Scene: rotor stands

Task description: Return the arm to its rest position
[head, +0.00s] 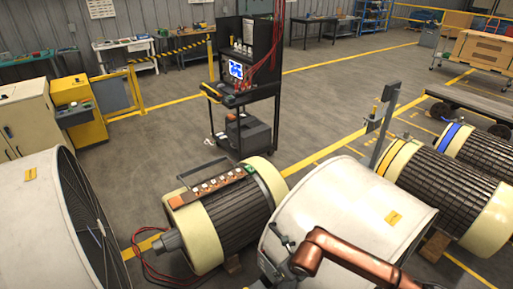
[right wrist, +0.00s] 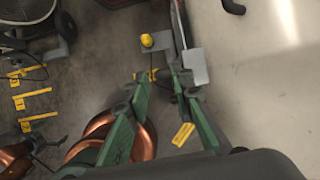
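My right arm's copper link (head: 355,262) enters the head view from the lower right and bends at an elbow in front of a white cylindrical housing (head: 350,210). Beyond the fingertips are a grey upright piece (right wrist: 195,66) and a yellow knob (right wrist: 147,40) over the concrete floor. My left gripper is in neither view.
A rotor (head: 232,220) carrying a strip of parts stands at centre. A large white housing (head: 35,215) is at left. A black cart (head: 250,95) stands behind, with open floor around it.

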